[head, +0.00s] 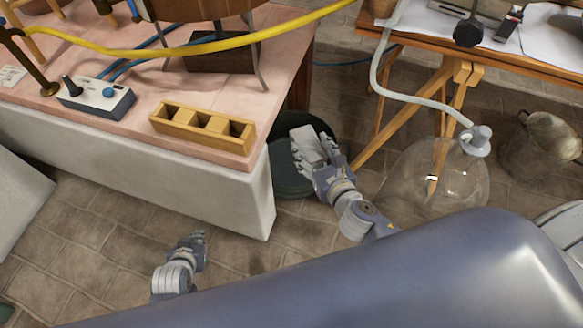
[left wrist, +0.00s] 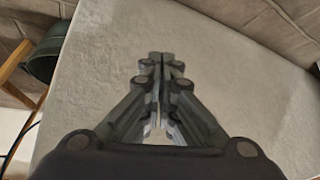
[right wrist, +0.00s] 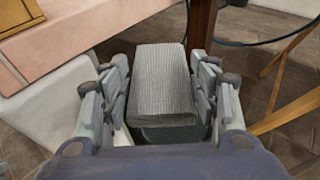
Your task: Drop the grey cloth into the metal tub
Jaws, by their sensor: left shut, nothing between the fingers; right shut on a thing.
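The grey cloth (right wrist: 163,85) is a folded, ribbed block held between the fingers of my right gripper (right wrist: 165,95). In the head view the cloth (head: 307,146) is over the opening of the dark metal tub (head: 290,183), with my right gripper (head: 315,158) shut on it. The tub stands on the floor beside the bench's right end; the gripper and cloth hide part of its inside. A bit of the tub (right wrist: 172,134) shows below the cloth in the right wrist view. My left gripper (head: 196,240) is shut and empty, low in front of the bench's white side.
The pink-topped bench (head: 140,140) carries a wooden compartment box (head: 203,128) and a switch box (head: 97,98). A large glass vessel (head: 420,185) stands right of the tub, near wooden trestle legs (head: 400,115). The brick floor in front of the bench is clear.

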